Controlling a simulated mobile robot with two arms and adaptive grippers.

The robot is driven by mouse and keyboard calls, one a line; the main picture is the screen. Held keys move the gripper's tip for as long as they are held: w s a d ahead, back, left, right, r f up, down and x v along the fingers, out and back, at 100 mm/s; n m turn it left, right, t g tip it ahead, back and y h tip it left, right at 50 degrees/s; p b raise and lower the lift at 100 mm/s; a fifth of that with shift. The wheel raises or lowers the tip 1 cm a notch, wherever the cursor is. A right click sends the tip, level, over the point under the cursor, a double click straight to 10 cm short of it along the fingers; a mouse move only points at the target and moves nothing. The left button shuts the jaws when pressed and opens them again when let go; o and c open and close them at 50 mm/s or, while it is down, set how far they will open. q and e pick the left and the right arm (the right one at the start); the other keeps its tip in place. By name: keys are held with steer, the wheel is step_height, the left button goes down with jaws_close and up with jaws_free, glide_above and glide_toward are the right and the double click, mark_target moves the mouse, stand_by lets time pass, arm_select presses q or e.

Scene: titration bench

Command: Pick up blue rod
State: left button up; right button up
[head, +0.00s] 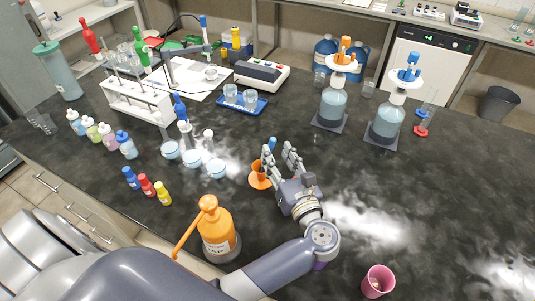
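A small blue piece (272,143), which may be the top of the blue rod, shows just beyond the fingertips of my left gripper (281,158). Its lower part is hidden behind a finger. An orange cup-like holder (258,180) stands on the bench just left of the fingers, partly covered by them. My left gripper's two fingers are apart, with no object visible between them. I cannot tell whether a finger touches the blue piece. My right gripper is not in view.
An orange wash bottle (217,232) stands left of my forearm, and a pink cup (377,281) is at the lower right. Small beakers (193,158) stand left of the gripper. Two flasks (333,105) stand behind it. The bench to the right is clear.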

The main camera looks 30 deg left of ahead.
mark_target(272, 148)
arm_select(q)
steer(key=x, duration=0.1)
steer(key=p+x, duration=0.2)
steer(key=shift+a+r, duration=0.25)
steer(key=shift+r, duration=0.05)
steer(key=shift+w+a+f, duration=0.15)
steer(key=shift+w+a, duration=0.15)
steer(key=shift+w+a+f, duration=0.1)
steer(key=shift+w+f, duration=0.05)
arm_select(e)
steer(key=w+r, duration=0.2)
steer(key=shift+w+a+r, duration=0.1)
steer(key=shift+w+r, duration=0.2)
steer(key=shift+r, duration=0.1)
arm_select(q)
steer(key=c, duration=0.9)
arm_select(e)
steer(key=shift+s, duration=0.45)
